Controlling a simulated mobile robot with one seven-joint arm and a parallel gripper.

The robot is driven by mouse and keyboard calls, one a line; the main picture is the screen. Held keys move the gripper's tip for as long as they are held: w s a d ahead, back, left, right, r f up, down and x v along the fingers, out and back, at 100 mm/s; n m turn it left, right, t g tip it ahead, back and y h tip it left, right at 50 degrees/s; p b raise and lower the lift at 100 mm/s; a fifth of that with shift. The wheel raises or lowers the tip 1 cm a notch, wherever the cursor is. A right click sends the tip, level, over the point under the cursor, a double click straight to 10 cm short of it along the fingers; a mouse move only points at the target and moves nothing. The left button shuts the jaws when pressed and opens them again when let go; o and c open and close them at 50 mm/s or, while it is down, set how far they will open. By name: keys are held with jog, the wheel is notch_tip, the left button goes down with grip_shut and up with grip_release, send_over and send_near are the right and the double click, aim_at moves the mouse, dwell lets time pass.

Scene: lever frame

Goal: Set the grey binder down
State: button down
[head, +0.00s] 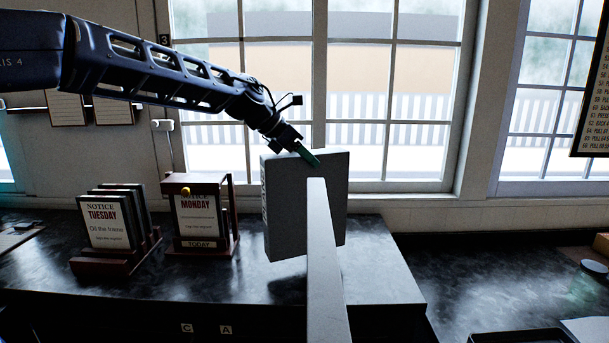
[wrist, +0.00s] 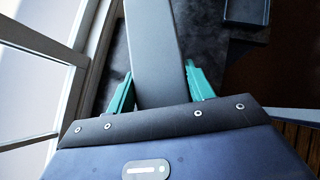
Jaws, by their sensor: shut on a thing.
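The grey binder (head: 285,205) hangs upright and slightly tilted in front of the window in the head view, with lettering on its left edge. My gripper (head: 308,156) is shut on its top edge. The binder's bottom seems a little above the dark counter, with a shadow below it; the exact gap is hard to tell. In the wrist view, the teal fingers of my gripper (wrist: 160,88) stand on both sides of the grey binder (wrist: 155,45). A pale upright bar hides part of the binder in the head view.
The pale bar (head: 325,265) rises in the foreground. A MONDAY notice stand (head: 198,215) is left of the binder, and a rack of notices (head: 110,228) with TUESDAY in front stands farther left. The dark counter (head: 215,290) is bare in front of them. A black tray (head: 520,336) is at lower right.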

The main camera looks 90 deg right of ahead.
aim_at(283, 155)
jog(key=shift+f, duration=2.55)
jog(key=c, duration=0.6)
grip_release()
jog(key=v, duration=1.2)
